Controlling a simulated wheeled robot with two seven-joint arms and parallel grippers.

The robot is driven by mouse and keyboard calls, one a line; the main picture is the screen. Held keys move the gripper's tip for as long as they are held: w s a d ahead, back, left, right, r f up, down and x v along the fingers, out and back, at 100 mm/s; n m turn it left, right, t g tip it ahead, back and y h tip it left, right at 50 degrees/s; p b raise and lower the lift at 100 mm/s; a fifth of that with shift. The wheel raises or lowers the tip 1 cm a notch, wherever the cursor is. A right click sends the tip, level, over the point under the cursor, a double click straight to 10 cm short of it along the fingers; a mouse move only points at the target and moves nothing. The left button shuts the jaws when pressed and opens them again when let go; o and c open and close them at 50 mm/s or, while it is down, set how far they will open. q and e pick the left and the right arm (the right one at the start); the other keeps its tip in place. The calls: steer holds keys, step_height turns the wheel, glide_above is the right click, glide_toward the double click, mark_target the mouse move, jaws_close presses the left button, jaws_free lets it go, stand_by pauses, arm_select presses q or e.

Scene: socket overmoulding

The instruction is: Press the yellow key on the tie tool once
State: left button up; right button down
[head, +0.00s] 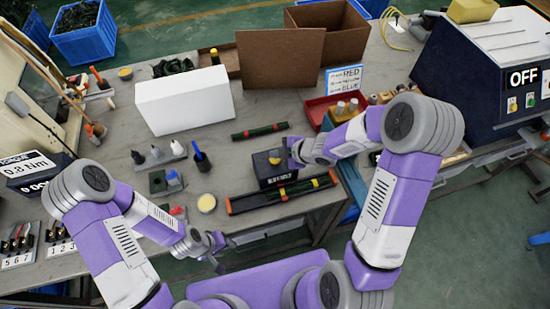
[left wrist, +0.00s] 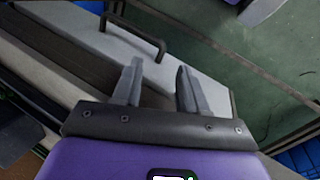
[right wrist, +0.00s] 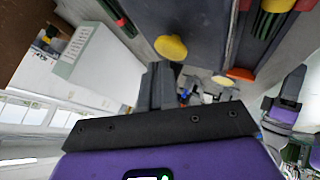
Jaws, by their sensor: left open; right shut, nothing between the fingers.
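The tie tool (head: 270,177) is a dark box on the bench with a label on its front and a round yellow key (head: 274,160) on top. The right wrist view shows the yellow key (right wrist: 171,47) on the dark tool body (right wrist: 195,20). My right gripper (head: 293,160) is shut and empty beside the key. In the right wrist view its fingertips (right wrist: 160,68) appear just short of the key; I cannot tell whether they touch it. My left gripper (head: 219,258) is open and empty off the bench's front edge; its fingers (left wrist: 159,80) show apart in the left wrist view.
A long black tray with orange and green parts (head: 283,192) lies in front of the tool. A white box (head: 185,100) and a cardboard box (head: 281,59) stand behind. A red bin (head: 330,112) is at the back right. Small bottles and a blue-handled tool (head: 200,157) stand left.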

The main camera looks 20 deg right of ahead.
mark_target(277, 160)
steer(key=shift+f+b, duration=0.55)
steer(key=shift+f, duration=0.05)
stand_by(0.7)
steer(key=shift+r, duration=0.1)
steer(key=shift+r+p, duration=0.95)
steer(key=shift+p, duration=0.15)
step_height(277, 160, up, 5)
steer(key=p, duration=0.5)
steer(key=shift+r, duration=0.1)
stand_by(0.6)
